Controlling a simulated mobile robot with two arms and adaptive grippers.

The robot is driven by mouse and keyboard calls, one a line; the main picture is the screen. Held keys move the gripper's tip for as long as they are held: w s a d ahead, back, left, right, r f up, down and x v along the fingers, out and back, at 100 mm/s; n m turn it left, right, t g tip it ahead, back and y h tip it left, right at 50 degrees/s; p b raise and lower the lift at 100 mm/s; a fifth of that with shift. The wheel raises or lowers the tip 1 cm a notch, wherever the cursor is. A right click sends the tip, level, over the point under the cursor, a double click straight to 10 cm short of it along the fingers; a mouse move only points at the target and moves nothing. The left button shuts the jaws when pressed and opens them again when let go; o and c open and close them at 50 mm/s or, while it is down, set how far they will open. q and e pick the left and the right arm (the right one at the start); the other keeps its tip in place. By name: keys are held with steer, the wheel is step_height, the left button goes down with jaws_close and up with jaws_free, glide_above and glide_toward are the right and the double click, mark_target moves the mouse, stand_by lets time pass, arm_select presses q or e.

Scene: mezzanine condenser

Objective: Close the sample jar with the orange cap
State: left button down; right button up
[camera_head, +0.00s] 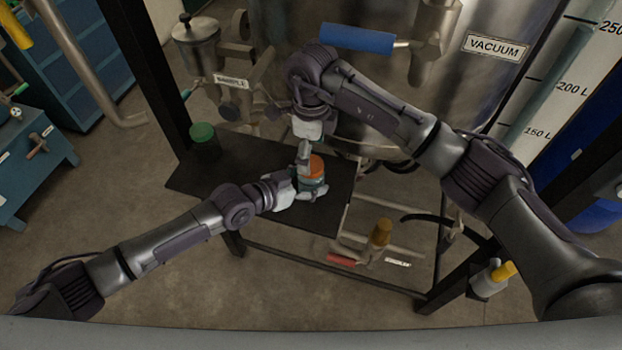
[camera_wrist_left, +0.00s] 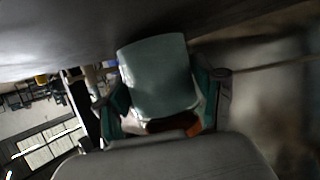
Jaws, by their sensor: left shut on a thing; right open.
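The sample jar (camera_head: 314,184) stands near the right end of the dark shelf. The orange cap (camera_head: 313,166) is on top of its mouth; how tightly it sits cannot be told. My left gripper (camera_head: 312,192) is shut around the jar's body from the left. In the left wrist view, the pale jar (camera_wrist_left: 158,78) is between the teal finger pads, with a bit of the orange cap (camera_wrist_left: 190,130) at its lower end. My right gripper (camera_head: 304,155) is open and points down just above and beside the cap; whether it touches the cap is unclear.
A dark jar with a green lid (camera_head: 203,136) stands at the shelf's left end. The dark shelf (camera_head: 245,165) is bare between the two jars. A steel vessel (camera_head: 400,110) with a blue-handled valve (camera_head: 357,38) stands behind. A yellow-handled valve (camera_head: 381,233) is below right.

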step_height(320, 180, up, 4)
steer(key=shift+r, duration=0.1)
arm_select(q)
steer(key=shift+c, duration=0.3)
jaws_free()
steer(key=v, duration=1.2)
steer(key=shift+r, duration=0.1)
